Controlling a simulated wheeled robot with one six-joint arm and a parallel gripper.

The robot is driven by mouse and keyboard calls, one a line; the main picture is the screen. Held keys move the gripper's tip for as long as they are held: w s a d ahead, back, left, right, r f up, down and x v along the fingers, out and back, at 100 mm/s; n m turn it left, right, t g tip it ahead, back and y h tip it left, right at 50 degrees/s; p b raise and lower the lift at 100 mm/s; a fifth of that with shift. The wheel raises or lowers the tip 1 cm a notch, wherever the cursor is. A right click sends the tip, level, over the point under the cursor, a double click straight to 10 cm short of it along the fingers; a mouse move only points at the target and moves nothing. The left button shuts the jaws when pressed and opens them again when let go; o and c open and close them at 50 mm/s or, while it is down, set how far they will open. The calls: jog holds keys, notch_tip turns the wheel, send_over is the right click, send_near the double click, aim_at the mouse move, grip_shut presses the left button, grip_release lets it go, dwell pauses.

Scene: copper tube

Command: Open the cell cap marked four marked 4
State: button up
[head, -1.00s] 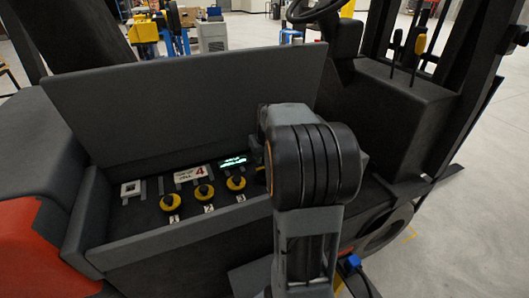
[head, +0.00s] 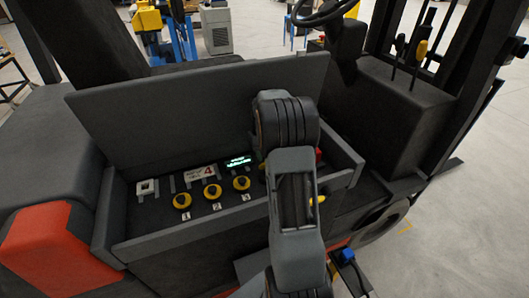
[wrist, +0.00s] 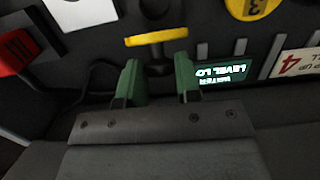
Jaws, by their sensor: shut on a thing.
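A yellow cap (wrist: 156,37) shows nearly edge-on in the wrist view, with a dark stem on its near side. My gripper (wrist: 159,70) has its green fingers on either side of that stem and is shut on it. No number is readable on this cap. The caps marked 1 (head: 181,201), 2 (head: 212,191) and 3 (head: 242,182) sit in a row to the left.
A sign with a red 4 (head: 201,173) and a lit green display (head: 238,162) reading low water level stand behind the caps. A raised dark lid (head: 190,115) backs the bay. A red part (wrist: 15,50) lies left in the wrist view. The bay's front wall (head: 190,235) is close.

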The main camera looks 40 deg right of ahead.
jog(key=o, duration=0.9)
jog(key=shift+r, duration=0.1)
jog(key=shift+r, duration=0.2)
notch_tip(320, 180, up, 2)
jog(key=shift+r+b, duration=0.2)
jog(key=shift+b, duration=0.8)
jog(key=s+a+r+b, duration=0.1)
jog(key=s+a+r, duration=0.1)
jog(key=s+r, duration=0.1)
jog(key=s+a+r+b, duration=0.1)
jog(key=s+a+r, duration=0.1)
jog(key=s, duration=0.3)
jog(key=s+a+r+b, duration=0.2)
jog(key=s+r, duration=0.2)
jog(key=r, duration=0.1)
jog(key=shift+s, duration=0.3)
jog(key=shift+w, duration=0.1)
